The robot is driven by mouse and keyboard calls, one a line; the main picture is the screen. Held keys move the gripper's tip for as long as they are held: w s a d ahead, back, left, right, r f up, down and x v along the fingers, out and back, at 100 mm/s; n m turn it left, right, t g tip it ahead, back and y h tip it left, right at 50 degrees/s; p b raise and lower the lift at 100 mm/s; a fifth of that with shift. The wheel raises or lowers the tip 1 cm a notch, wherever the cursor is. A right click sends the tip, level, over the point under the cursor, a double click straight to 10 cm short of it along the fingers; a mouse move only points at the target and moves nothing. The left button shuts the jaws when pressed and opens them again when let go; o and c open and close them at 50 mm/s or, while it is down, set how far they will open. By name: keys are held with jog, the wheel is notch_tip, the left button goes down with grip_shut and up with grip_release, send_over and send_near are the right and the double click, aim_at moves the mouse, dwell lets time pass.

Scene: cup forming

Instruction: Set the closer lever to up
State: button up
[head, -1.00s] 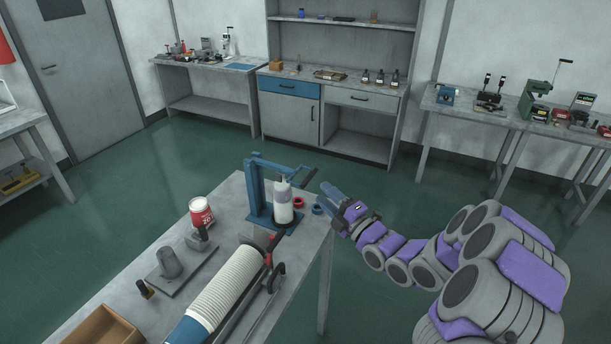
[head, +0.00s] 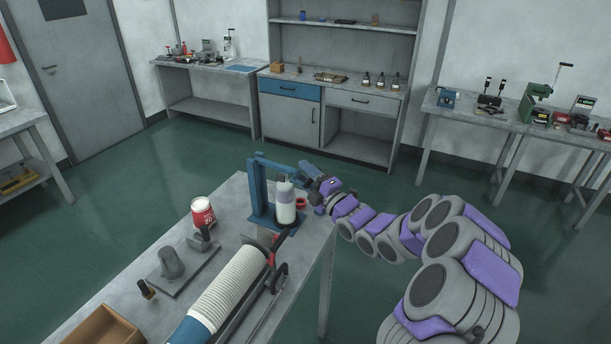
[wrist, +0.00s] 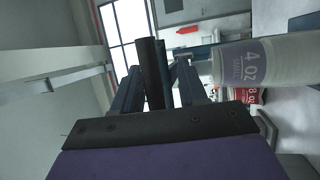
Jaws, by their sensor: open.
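The closer is a blue press frame (head: 256,190) near the table's far right corner. Its lever arm (head: 284,169) runs right from the top of the frame, and its end is hidden behind my gripper. My gripper (head: 306,172) is at that end, to the right of the frame. In the wrist view, a dark cylindrical grip (wrist: 152,72), apparently the lever's handle, stands between the open fingers of my gripper (wrist: 158,85). I cannot tell whether the fingers touch it.
A red-and-white can (head: 203,212), a ribbed white tube (head: 228,297), a grey fixture (head: 172,265) and a brown tray (head: 103,328) occupy the table. A red ring (head: 300,203) lies by the press. Open floor lies right of the table.

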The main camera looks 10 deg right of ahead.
jog(key=shift+d, duration=0.5)
jog(key=shift+c, duration=1.1)
jog(key=shift+a, duration=0.1)
grip_shut()
